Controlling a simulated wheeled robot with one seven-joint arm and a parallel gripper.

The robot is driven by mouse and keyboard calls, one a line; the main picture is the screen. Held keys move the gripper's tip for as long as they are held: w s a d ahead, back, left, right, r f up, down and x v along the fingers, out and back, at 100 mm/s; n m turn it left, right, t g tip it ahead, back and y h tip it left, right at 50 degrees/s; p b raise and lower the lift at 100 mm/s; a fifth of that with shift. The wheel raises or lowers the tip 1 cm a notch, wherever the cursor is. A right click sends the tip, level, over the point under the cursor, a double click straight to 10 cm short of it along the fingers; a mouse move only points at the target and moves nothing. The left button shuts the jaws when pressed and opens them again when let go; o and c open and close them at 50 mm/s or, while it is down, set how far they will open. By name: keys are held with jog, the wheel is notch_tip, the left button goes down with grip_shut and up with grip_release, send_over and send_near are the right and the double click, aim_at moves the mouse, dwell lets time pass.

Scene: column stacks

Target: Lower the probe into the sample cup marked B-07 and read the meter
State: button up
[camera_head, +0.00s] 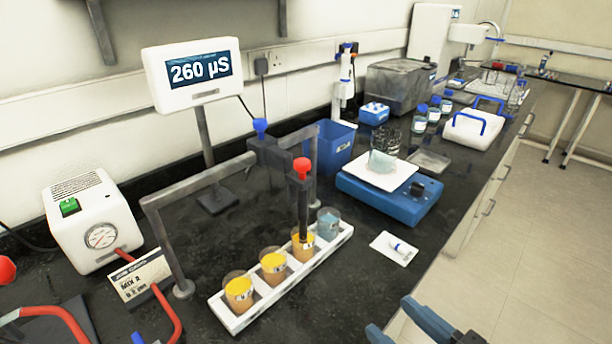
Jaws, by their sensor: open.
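The meter (192,73) stands at the back left, and its screen reads 260 µS. A dark probe (304,210) with a red knob (302,168) hangs upright from a grey gantry (215,180). Its lower end appears to be inside the third cup from the left (303,246). A white rack (262,308) holds that cup, two other orange-filled cups (239,293) (273,267) and a blue-grey one (328,224). The cup labels are too small to read, so I cannot tell which is B-07. My gripper (392,315) is open and empty at the bottom edge, right of the rack.
A blue knob (261,127) tops the gantry. A white box with a gauge (100,236) and a sign (141,275) stand left. A blue scale (388,195) and a small white card (394,248) lie right of the rack. Dark bench between rack and card is clear.

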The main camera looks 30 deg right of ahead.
jog(key=w+r+t+b, duration=0.1)
jog(key=w+r, duration=0.3)
jog(key=w, duration=0.5)
jog(key=m+h+b, duration=0.2)
jog(key=m, duration=0.1)
send_near(306, 168)
jog(key=w, duration=0.2)
jog(key=w+b, duration=0.1)
jog(key=b, duration=0.1)
jog(key=w+f+b, duration=0.1)
jog(key=b, duration=0.2)
jog(key=shift+w+d+f+t, duration=0.1)
jog(key=shift+w+f+t, duration=0.15)
jog(key=shift+t, duration=0.15)
jog(key=w, duration=0.3)
jog(key=shift+w+d+r+b, duration=0.15)
jog(key=shift+w+r+b, duration=0.15)
jog(key=shift+w+r, duration=0.1)
jog(key=shift+w+f, duration=0.1)
jog(key=shift+w, duration=0.6)
grip_shut()
